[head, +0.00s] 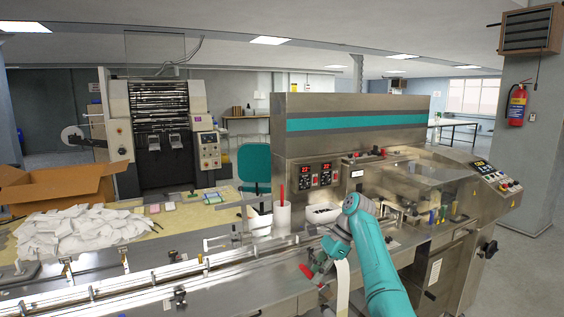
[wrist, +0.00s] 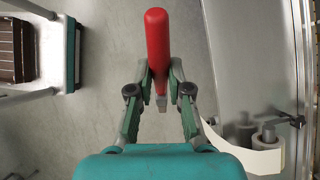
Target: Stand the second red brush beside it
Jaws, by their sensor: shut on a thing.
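My gripper (head: 318,273) is low at the front edge of the wrapping machine, at the lower middle of the head view. It is shut on a red brush (head: 307,271), which also shows in the wrist view (wrist: 157,40). In the wrist view the red handle extends beyond the fingertips and its narrow grey part is between the fingers; bristles are not clearly visible. Another red brush (head: 282,192) stands upright in a white cylindrical pot (head: 283,217) on the machine deck, up and left of my gripper. The pot hides its lower end.
A second white container (head: 259,224) stands left of the pot. A dark-filled white bowl (head: 322,214) is to its right. The wrist view shows grey floor (wrist: 90,110) below my gripper, a steel machine side (wrist: 235,60) at right and a slatted brown item (wrist: 17,50) at left.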

